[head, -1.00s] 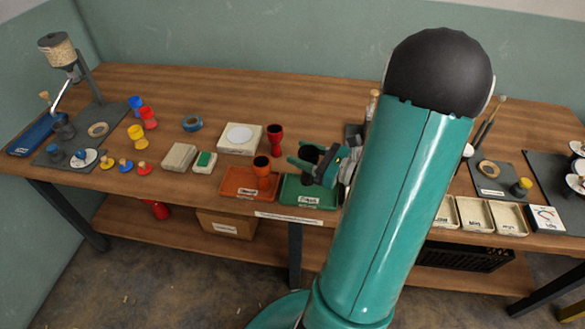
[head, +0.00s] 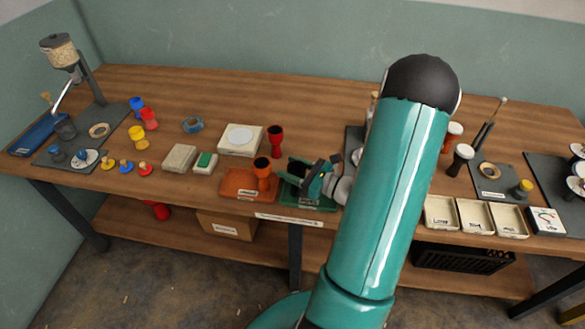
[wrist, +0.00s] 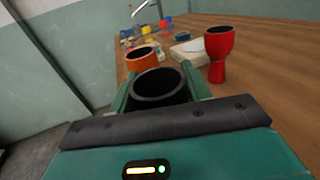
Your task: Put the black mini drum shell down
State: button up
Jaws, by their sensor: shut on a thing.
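The black mini drum shell (wrist: 160,86) is between the fingers of my gripper (wrist: 160,95) in the wrist view, open rim up and roughly upright. In the head view my gripper (head: 300,174) is at the green tray (head: 312,204), with the black shell (head: 297,168) partly hidden by the fingers. The gripper is shut on the shell. Whether the shell's foot touches the tray cannot be seen. An orange shell (head: 263,170) stands in the orange tray (head: 238,187) just left; it also shows in the wrist view (wrist: 141,58).
A red goblet shell (head: 276,141) stands behind the gripper, beside a white scale (head: 240,140). A sponge block (head: 179,157) and a green-topped pad (head: 205,162) lie to the left. Cream trays (head: 475,215) line the right front edge. Bare wood lies behind the scale.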

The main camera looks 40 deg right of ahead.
jog(key=shift+f, duration=0.15)
jog(key=o, duration=1.1)
jog(key=v, duration=1.2)
jog(key=w+a+r+n+g+y, duration=0.2)
jog(key=a+r+n+g, duration=0.2)
jog(key=a+n+g, duration=0.5)
jog(key=w+a+r+n+g+y, duration=0.2)
jog(key=a+r+n+g, duration=0.4)
jog(key=a, duration=0.6)
jog(key=s+a+r+n+t+h, duration=0.1)
jog(key=a+r+n+h, duration=0.2)
jog(key=n, duration=0.2)
jog(key=s+a+r+n+t+h, duration=0.1)
jog(key=a+r+n+h, duration=0.2)
jog(key=n, duration=0.3)
jog(key=s+a+r+n+t+h, duration=0.1)
jog(key=a+r+n+h, duration=0.2)
jog(key=r+n, duration=0.2)
jog(key=shift+s+a+n+h, duration=0.1)
jog(key=shift+s+n+h, duration=0.2)
jog(key=shift+n, duration=0.4)
